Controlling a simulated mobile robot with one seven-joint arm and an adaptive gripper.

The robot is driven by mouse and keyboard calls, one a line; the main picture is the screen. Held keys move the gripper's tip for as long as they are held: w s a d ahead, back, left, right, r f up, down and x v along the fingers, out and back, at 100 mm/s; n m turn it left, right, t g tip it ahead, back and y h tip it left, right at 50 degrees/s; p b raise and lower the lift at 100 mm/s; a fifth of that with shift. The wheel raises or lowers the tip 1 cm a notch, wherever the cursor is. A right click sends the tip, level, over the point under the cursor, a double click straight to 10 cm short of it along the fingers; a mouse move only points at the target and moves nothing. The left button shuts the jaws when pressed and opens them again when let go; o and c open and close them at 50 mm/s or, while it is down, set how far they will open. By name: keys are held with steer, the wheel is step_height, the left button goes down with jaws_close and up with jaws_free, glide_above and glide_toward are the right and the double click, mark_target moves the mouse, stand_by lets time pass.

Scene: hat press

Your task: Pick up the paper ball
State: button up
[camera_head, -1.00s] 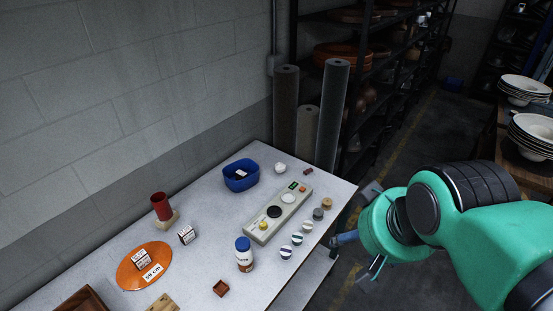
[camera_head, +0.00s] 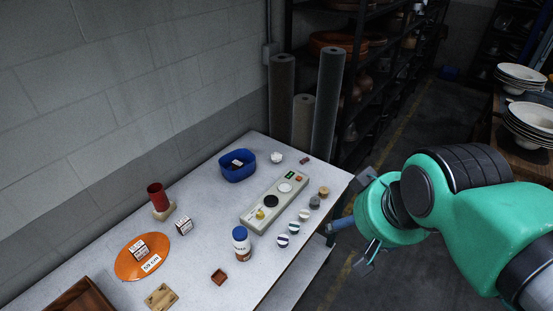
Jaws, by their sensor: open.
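A small white crumpled ball, which looks like the paper ball (camera_head: 276,158), lies on the white table (camera_head: 205,245) near its back edge, just right of the blue bin (camera_head: 238,171). My gripper (camera_head: 349,218) is at the table's right edge, to the right of and nearer than the ball, well apart from it. Its fingers are open, with nothing seen between them. My green wrist hides part of the gripper.
A grey control panel (camera_head: 265,214) with buttons lies mid-table, with several small round pieces along its right side. Upright rolls (camera_head: 327,105) rise behind the table.

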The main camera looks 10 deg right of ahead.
steer(key=w+r+n, duration=0.4)
steer(key=w, duration=0.7)
steer(key=n+g+h, duration=0.2)
steer(key=n, duration=2.3)
glide_above(276, 154)
steer(key=s+a, duration=0.3)
steer(key=s, duration=0.2)
step_height(276, 154, down, 34)
steer(key=shift+w+r, duration=0.1)
steer(key=shift+w, duration=0.15)
steer(key=shift+d+b+x, duration=0.2)
steer(key=shift+b+x, duration=0.6)
steer(key=shift+x, duration=3.5)
